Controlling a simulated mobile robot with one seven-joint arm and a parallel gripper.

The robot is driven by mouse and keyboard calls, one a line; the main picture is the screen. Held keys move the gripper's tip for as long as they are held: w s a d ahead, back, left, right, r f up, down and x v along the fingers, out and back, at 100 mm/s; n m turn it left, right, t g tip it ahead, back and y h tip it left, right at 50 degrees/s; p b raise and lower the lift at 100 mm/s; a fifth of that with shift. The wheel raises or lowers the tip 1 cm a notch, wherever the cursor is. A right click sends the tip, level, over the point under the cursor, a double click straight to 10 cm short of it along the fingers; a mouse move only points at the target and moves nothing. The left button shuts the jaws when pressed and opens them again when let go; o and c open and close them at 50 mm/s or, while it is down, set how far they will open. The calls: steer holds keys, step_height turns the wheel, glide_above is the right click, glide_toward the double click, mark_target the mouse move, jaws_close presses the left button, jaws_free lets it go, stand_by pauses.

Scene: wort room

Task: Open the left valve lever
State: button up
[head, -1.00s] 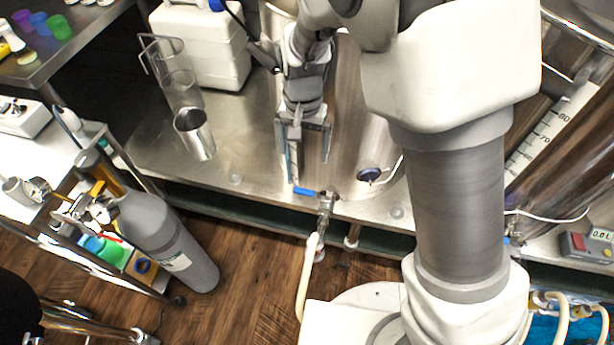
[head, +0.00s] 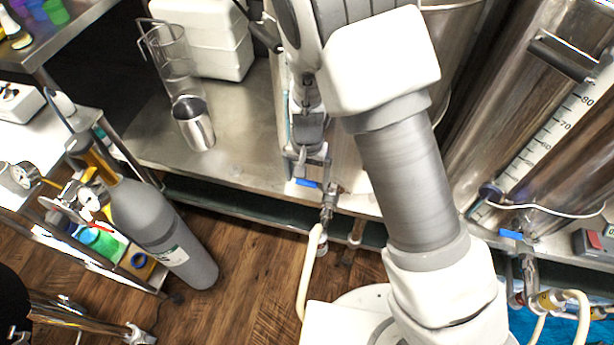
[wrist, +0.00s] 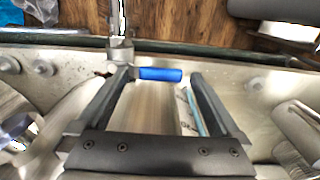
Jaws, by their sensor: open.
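The left valve lever (head: 307,183) is a small blue handle on a metal valve (head: 328,200) at the front edge of the steel bench. In the wrist view the blue lever (wrist: 160,74) lies crosswise, pointing right from the valve body (wrist: 120,52). My gripper (wrist: 161,80) is open and empty, with the lever appearing between its two fingertips. In the head view my gripper (head: 308,162) is just above and behind the lever, seen nearly edge-on. I cannot tell whether a finger touches it.
A second blue lever (head: 511,234) sits on a valve at the right. A hose (head: 311,270) hangs below the left valve. A metal cup (head: 193,123) stands on the bench to the left. A grey gas cylinder (head: 165,230) leans at the lower left.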

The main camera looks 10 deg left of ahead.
steer(key=shift+c, duration=0.2)
jaws_close()
stand_by(0.3)
steer(key=shift+s+n, duration=0.1)
steer(key=shift+n, duration=0.2)
steer(key=s+n, duration=0.1)
steer(key=n, duration=0.1)
steer(key=s+n, duration=0.1)
steer(key=n, duration=0.1)
steer(key=shift+s+d, duration=0.2)
steer(key=shift+s+d+n+p, duration=0.3)
steer(key=shift+s+d+n, duration=0.5)
steer(key=shift+n, duration=1.45)
steer(key=shift+s+d+n+p, duration=0.25)
steer(key=shift+s+d+n, duration=0.5)
steer(key=shift+n, duration=1.45)
steer(key=shift+s+d+n+p, duration=0.4)
steer(key=shift+d+n, duration=0.7)
steer(key=shift+n, duration=1.15)
steer(key=shift+s+d, duration=0.1)
